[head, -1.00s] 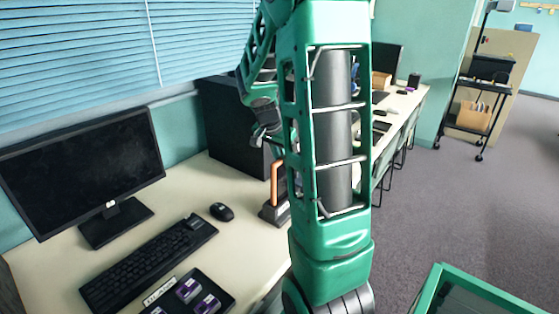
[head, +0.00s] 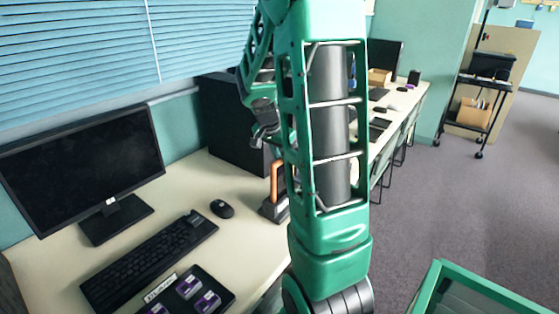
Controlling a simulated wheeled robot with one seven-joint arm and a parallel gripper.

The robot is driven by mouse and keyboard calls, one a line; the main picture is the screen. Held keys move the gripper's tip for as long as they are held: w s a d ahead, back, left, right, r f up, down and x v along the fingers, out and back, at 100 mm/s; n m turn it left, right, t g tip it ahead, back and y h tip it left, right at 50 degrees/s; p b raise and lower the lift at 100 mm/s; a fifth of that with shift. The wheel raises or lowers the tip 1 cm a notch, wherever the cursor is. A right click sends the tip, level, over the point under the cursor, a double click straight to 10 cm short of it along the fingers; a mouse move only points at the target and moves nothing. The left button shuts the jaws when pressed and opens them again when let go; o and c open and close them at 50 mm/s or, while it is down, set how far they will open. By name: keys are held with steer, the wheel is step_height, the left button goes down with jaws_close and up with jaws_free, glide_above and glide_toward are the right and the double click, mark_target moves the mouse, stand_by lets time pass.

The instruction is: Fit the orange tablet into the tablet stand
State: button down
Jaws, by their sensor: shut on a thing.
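The orange tablet (head: 276,182) shows as a narrow upright edge on the desk, just left of my large green arm link. Its lower end meets the dark tablet stand (head: 270,210); I cannot tell whether it is seated in the slot. The right part of the tablet and stand is hidden behind my arm. My gripper (head: 265,134) is above the tablet, only partly visible as dark parts left of the arm link. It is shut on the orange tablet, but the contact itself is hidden.
The desk (head: 237,245) holds a monitor (head: 85,165), a keyboard (head: 150,260), a mouse (head: 222,209) and a dark tray (head: 180,306) with purple-and-white items. A black box (head: 226,125) stands behind the stand. A green-framed thing (head: 428,290) is at lower right. Open floor lies right.

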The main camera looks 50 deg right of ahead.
steer(key=shift+f, duration=0.75)
stand_by(0.4)
steer(key=c, duration=1.6)
jaws_free()
steer(key=shift+r, duration=3.5)
steer(key=shift+a, duration=0.1)
steer(key=s+a+n+y, duration=0.1)
steer(key=s+a+n, duration=0.2)
steer(key=s+a, duration=0.3)
steer(key=s+a+n+y, duration=0.2)
steer(key=s+a+n, duration=0.2)
steer(key=s+a, duration=0.3)
steer(key=s+a+n+y, duration=0.1)
steer(key=s+a+n, duration=0.2)
steer(key=s+a, duration=0.4)
steer(key=shift+s+a+f+n+y, duration=0.25)
steer(key=shift+a+f+n+y, duration=0.05)
steer(key=shift+a+f, duration=0.15)
